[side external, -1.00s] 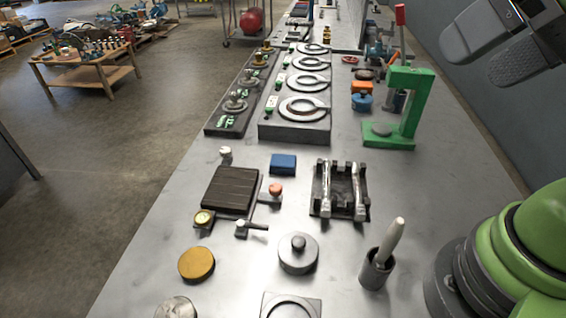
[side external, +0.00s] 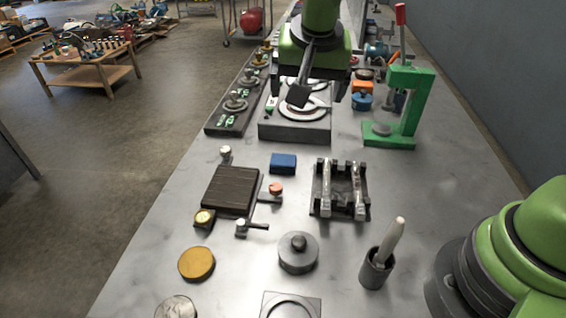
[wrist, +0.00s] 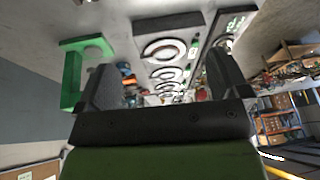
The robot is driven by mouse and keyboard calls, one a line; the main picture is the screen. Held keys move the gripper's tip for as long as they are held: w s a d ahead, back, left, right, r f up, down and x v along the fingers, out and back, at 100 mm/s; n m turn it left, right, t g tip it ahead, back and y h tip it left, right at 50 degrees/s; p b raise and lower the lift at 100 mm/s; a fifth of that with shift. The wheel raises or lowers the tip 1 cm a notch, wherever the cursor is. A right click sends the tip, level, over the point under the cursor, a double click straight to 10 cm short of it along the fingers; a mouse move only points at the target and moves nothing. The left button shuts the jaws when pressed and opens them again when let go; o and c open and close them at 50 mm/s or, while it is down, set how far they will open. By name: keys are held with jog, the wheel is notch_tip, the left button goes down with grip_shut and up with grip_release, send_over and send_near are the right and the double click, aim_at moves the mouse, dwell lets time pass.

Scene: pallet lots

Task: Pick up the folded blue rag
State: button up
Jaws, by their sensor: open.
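The folded blue rag (side external: 283,163) lies flat on the grey metal bench in the side external view, a small blue rectangle just right of and beyond a dark ribbed plate. My gripper (side external: 308,92) hangs above the ring fixtures, farther along the bench than the rag, apart from it and empty. Its two dark fingers stand wide apart in the wrist view (wrist: 163,80). I cannot make out the rag in the wrist view.
The dark ribbed plate (side external: 231,190) with small clamps and a black fixture with silver bars (side external: 340,190) flank the rag. The ring fixture block (side external: 295,132) stands beyond it. A tall green press (side external: 405,105) stands at the right. Bench between rag and lidded round part (side external: 298,255) is clear.

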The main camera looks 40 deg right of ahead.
jog(key=h, duration=0.1)
send_near(283, 159)
jog(key=f, duration=0.2)
jog(key=w+f, duration=0.1)
jog(key=shift+d+f+m, duration=0.1)
jog(key=shift+d+m, duration=0.25)
jog(key=shift+m, duration=0.05)
jog(key=x, duration=0.6)
jog(key=c, duration=1.1)
jog(key=shift+o, duration=0.2)
notch_tip(283, 159, up, 10)
